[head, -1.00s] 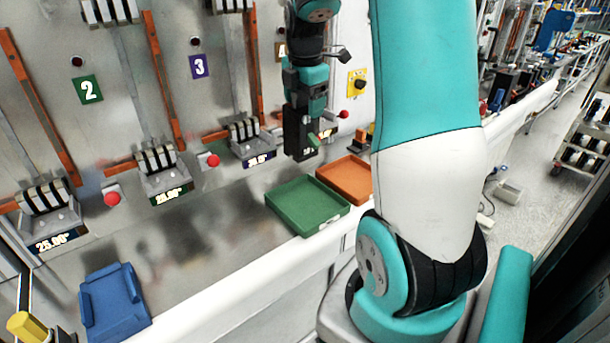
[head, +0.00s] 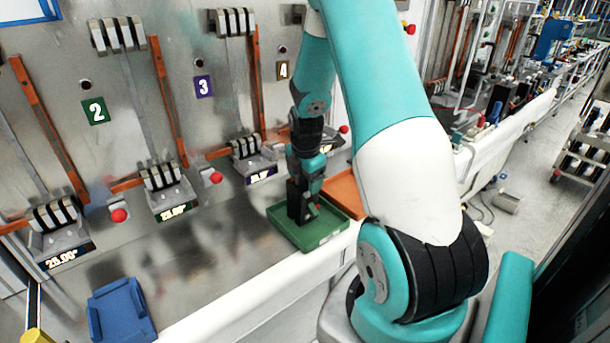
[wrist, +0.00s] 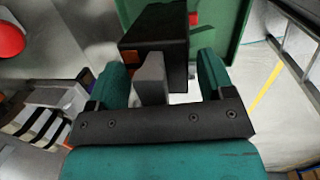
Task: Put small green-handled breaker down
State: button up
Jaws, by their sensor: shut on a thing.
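My gripper (head: 306,172) points down over the green tray (head: 281,232) and is shut on the small green-handled breaker (head: 297,202), a dark upright block. The breaker's lower end is within the tray's outline; I cannot tell whether it touches the tray floor. In the wrist view the black breaker body (wrist: 158,32) lies ahead of the teal fingers, with a grey part (wrist: 152,76) between them. The green tray (wrist: 238,22) shows behind it. The handle is hardly visible.
An orange tray (head: 342,190) stands right beside the green one. A blue holder (head: 121,312) lies at the front left of the bench. Panel units with red buttons (head: 119,215) line the back. The bench left of the green tray is bare.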

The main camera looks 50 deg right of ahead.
jog(key=shift+f, duration=0.1)
jog(key=o, duration=1.7)
notch_tip(320, 180, up, 12)
jog(key=s+a+b, duration=0.1)
jog(key=a+b, duration=0.1)
jog(key=b, duration=0.1)
jog(key=s+a+r+m+y, duration=0.1)
jog(key=a+r+m+y, duration=0.1)
jog(key=a, duration=0.9)
jog(key=s+a+r+m+y, duration=0.1)
jog(key=a+r+m, duration=0.1)
jog(key=a, duration=1)
jog(key=s+a+r+m+g+y, duration=0.1)
jog(key=s+a+m, duration=0.3)
jog(key=s+a, duration=1)
jog(key=shift+s+r+m+y, duration=0.2)
jog(key=shift+s+m+y, duration=0.2)
jog(key=shift+y, duration=0.4)
